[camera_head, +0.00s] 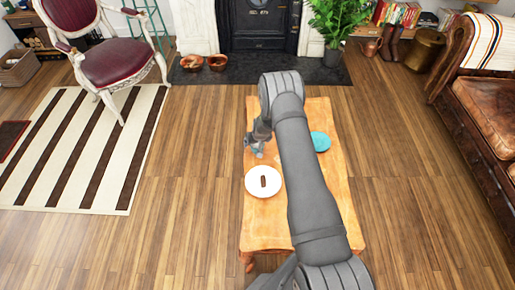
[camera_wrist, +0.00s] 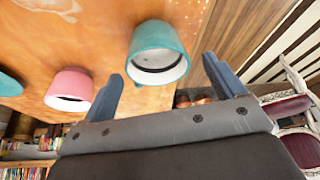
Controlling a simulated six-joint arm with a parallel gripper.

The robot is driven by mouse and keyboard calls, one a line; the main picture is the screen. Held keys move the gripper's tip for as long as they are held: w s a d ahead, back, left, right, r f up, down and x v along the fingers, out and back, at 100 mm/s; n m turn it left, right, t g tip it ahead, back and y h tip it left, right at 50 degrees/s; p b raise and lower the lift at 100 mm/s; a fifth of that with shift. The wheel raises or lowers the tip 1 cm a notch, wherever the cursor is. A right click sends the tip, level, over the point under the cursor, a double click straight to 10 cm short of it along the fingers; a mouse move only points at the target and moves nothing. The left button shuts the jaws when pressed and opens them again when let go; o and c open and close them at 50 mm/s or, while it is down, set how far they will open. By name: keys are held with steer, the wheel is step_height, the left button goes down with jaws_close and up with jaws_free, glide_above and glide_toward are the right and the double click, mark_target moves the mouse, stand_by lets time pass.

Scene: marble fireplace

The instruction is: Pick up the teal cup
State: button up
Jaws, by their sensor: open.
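The teal cup (camera_wrist: 157,52) shows in the wrist view, with its rim and pale inside facing the camera. My gripper (camera_wrist: 163,70) is open, with one blue-grey finger to each side of the cup in the picture. I see no finger touching it, and cannot tell how far the cup is from the fingertips. In the head view my gripper (camera_head: 257,147) is over the left edge of the wooden table (camera_head: 270,225). There the cup is not clearly visible, as the gripper and arm cover that area.
A pink cup (camera_wrist: 72,88) stands near the teal cup. A white plate (camera_head: 253,189) with a small brown item (camera_head: 263,181) lies on the table. Chair (camera_head: 115,60) and sofa (camera_head: 485,110) stand clear of the table.

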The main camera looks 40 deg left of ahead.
steer(key=shift+x, duration=1.4)
steer(key=shift+w, duration=0.1)
steer(key=c, duration=1.2)
steer(key=shift+r, duration=0.1)
